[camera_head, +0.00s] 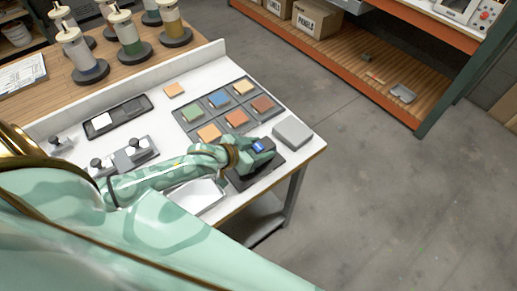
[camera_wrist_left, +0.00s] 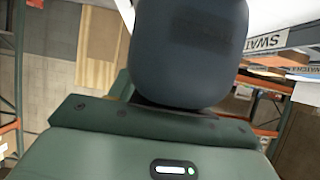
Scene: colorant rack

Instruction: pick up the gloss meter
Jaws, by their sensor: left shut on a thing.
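The gloss meter (camera_head: 266,145) is a small dark device with a blue screen near the front right of the white table. My left gripper (camera_head: 252,153) reaches it from the left and is shut on it. The meter is over a dark pad (camera_head: 270,169); I cannot tell whether it touches the pad. In the left wrist view the meter's dark rounded body (camera_wrist_left: 190,50) fills the upper middle, beyond the green palm of my gripper. The fingertips are hidden there. My right gripper is not in view.
A grey tray of coloured swatches (camera_head: 227,126) lies behind the meter, and a grey box (camera_head: 292,133) stands to its right. A white tray (camera_head: 196,197) is partly behind my left arm. Colorant canisters (camera_head: 130,35) stand at the back left. Open floor lies to the right.

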